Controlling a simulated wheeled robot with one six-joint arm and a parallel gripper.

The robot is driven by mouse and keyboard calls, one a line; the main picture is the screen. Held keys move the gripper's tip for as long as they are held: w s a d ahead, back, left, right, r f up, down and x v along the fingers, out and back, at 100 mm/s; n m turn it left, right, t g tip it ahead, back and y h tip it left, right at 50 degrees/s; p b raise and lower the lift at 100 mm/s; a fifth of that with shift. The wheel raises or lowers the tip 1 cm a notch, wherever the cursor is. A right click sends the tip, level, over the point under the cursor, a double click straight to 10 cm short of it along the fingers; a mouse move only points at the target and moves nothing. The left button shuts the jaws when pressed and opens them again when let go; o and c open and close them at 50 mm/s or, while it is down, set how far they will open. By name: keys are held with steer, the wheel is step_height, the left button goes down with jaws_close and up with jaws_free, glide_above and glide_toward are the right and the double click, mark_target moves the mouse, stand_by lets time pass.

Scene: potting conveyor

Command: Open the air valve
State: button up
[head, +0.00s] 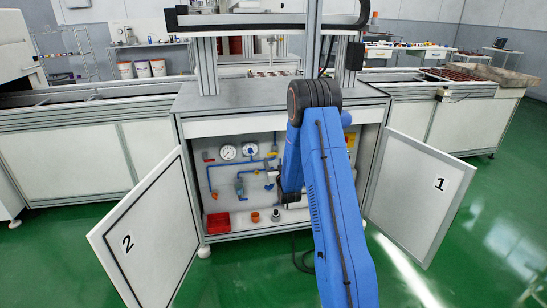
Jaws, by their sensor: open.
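The cabinet under the workbench stands open and shows a pale panel with blue air pipes (243,163) and two round white gauges (228,153). A small red valve handle (208,156) sits at the panel's left, beside the gauges. Other small red and blue fittings are in the middle of the panel; I cannot tell which one is the air valve. My gripper (283,201) is in the cabinet opening, right of the blue pipes and well right of the red handle. It is open; its fingertips are small and partly dark. My blue arm hides much of the panel's right side.
Door 2 (148,240) swings out at left and door 1 (418,193) at right, flanking the opening. A red bin (218,223) and orange cups (255,217) stand on the cabinet floor. Conveyors run to both sides. The green floor (245,275) in front is mostly clear.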

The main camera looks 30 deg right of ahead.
steer(key=x, duration=0.6)
steer(key=shift+w, duration=0.1)
steer(key=shift+c, duration=0.7)
steer(key=c, duration=0.9)
